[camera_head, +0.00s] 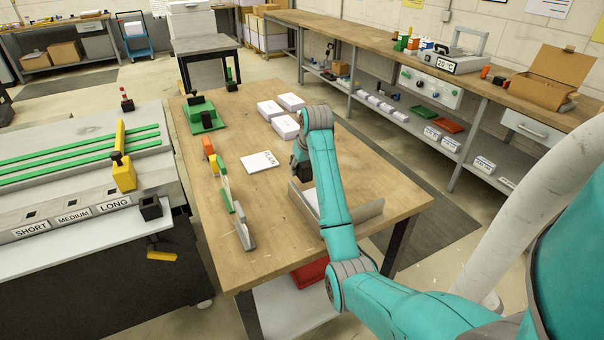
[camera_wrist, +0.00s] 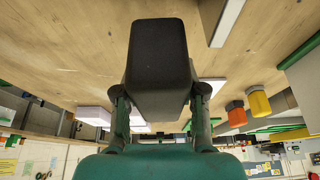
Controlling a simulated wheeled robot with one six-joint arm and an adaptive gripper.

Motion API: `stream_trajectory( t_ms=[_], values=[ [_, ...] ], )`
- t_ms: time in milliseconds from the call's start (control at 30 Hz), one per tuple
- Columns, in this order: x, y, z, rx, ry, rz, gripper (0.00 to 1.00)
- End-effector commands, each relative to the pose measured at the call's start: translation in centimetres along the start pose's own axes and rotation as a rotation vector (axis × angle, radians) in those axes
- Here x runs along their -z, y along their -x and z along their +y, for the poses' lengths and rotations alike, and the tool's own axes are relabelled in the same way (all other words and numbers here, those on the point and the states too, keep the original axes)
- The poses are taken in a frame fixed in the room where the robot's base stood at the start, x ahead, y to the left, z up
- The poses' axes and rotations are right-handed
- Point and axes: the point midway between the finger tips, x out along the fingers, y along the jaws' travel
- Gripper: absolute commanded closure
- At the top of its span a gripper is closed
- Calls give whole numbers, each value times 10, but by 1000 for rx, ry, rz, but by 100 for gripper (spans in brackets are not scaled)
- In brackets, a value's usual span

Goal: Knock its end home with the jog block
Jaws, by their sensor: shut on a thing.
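In the wrist view, my gripper (camera_wrist: 160,97) is shut on a black block with rounded corners, the jog block (camera_wrist: 159,52). Its two fingers grip the block from both sides. In the head view, my arm comes in from the right and hides most of the gripper; a dark part (camera_head: 301,168) shows beside the arm's end, above the table. Below it, a grey metal angled tray (camera_head: 368,212) holds white sheets (camera_head: 311,199), partly hidden by my arm. I cannot tell whether the block touches the sheets.
The wooden table (camera_head: 290,240) also holds a printed white pad (camera_head: 260,161), white stacks (camera_head: 271,109), a green fixture (camera_head: 203,115) and orange and yellow tools (camera_head: 208,147). A grey stapler-like tool (camera_head: 243,230) lies at the front left. A machine with slot labels (camera_head: 75,216) stands left.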

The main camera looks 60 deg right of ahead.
Motion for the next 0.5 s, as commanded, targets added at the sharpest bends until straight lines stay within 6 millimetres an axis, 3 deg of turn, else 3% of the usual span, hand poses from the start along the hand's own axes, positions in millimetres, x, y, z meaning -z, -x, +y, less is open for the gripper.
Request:
stream_trajectory(
  t_ms=[500],
  values=[
    [23,25,0,0,0,1,100]
  ],
)
